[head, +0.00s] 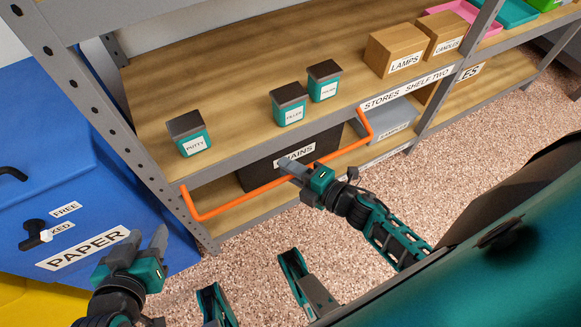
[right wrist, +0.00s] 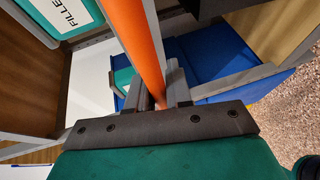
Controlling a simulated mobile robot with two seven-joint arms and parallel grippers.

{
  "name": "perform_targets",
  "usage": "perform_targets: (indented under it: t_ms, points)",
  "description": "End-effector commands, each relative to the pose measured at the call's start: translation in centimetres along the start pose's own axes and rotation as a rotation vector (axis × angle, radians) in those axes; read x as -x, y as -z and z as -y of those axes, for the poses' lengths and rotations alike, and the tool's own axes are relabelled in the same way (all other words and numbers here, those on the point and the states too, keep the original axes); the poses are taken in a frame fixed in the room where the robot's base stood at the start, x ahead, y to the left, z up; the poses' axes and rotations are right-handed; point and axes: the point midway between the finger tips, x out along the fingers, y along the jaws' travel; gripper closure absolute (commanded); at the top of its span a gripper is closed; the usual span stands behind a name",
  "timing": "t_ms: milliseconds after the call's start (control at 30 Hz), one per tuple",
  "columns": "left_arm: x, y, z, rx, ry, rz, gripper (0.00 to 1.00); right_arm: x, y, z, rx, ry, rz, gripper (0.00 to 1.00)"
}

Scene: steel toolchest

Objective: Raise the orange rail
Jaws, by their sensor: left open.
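The orange rail (head: 235,205) is a U-shaped bar at the front of the wooden shelf (head: 230,75). Its ends meet the shelf edge near both sides, and its long bar hangs below that edge, in front of the lower shelf. My right gripper (head: 286,168) is at the middle of the long bar. In the right wrist view the rail (right wrist: 137,40) runs between the two fingers (right wrist: 160,88), which look closed on it. My left gripper (head: 147,238) is open and empty, away from the rail, in front of the blue bin.
PUTTY (head: 190,135), FILLER (head: 289,104) and another small tub (head: 324,80) stand near the shelf's front edge. LAMPS (head: 395,50) and CANDLES boxes stand further right. A dark bin (head: 265,170) sits behind the rail. The blue PAPER bin (head: 50,180) stands left.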

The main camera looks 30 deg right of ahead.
Motion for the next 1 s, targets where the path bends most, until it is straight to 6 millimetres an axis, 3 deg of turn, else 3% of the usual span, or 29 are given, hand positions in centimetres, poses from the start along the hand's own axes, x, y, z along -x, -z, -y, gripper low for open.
perform_targets:
  t_ms: [133, 1000]
  points:
    - [0.0, 0.05, 0.11, 0.0, 0.002, -0.001, 0.57, -0.04, -0.03, -0.16, 0.001, -0.003, 0.0, 1.0]
    - [0.12, 0.25, 0.13, 0.0, 0.004, -0.002, 0.57, -0.08, -0.1, -0.42, 0.0, -0.001, 0.0, 1.0]
